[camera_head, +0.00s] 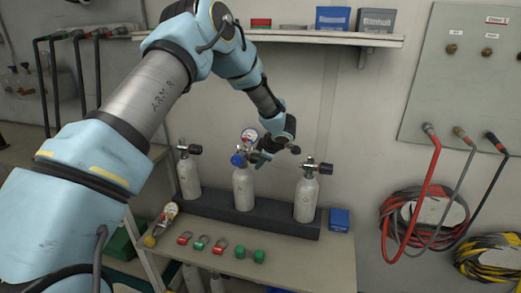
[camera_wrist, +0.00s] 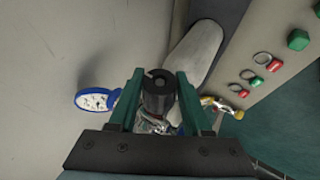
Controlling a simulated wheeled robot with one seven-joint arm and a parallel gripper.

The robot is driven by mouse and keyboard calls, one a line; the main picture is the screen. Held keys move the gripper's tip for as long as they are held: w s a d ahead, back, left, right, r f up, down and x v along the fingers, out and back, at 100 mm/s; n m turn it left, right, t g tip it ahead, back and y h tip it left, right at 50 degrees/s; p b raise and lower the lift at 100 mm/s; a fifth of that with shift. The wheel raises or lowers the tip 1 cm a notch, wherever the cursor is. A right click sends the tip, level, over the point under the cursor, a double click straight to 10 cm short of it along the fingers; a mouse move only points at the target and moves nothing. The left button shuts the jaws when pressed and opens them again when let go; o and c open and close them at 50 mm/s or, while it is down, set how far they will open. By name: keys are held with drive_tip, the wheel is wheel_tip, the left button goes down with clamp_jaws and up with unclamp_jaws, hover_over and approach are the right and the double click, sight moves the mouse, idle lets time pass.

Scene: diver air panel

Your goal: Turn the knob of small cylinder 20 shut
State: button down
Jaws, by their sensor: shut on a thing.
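Three small pale cylinders stand in a row in the head view: a left one (camera_head: 189,176), a middle one (camera_head: 243,187) and a right one (camera_head: 306,200). I cannot read their numbers. The middle one carries a blue fitting and a round gauge (camera_head: 249,136). My gripper (camera_head: 262,160) is at the valve of the middle cylinder. In the wrist view, its green fingers are shut on a black knob (camera_wrist: 157,92), one on each side. The blue-rimmed gauge (camera_wrist: 95,100) is left of the fingers. A pale cylinder body (camera_wrist: 192,52) shows behind them.
The cylinders stand in a dark rack (camera_head: 270,219) on a shelf. In front lie a yellow gauge piece (camera_head: 161,224) and several red and green tags. A blue box (camera_head: 339,220) is at the right. A wall shelf (camera_head: 300,37) hangs above; hoses hang at the right.

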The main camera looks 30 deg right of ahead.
drive_tip(key=shift+f+p, duration=0.15)
drive_tip(key=shift+p, duration=0.4)
drive_tip(key=shift+c, duration=1.7)
unclamp_jaws()
drive_tip(key=b+v, duration=0.3)
drive_tip(key=v, duration=0.8)
drive_tip(key=shift+w, duration=0.15)
drive_tip(key=shift+w, duration=0.1)
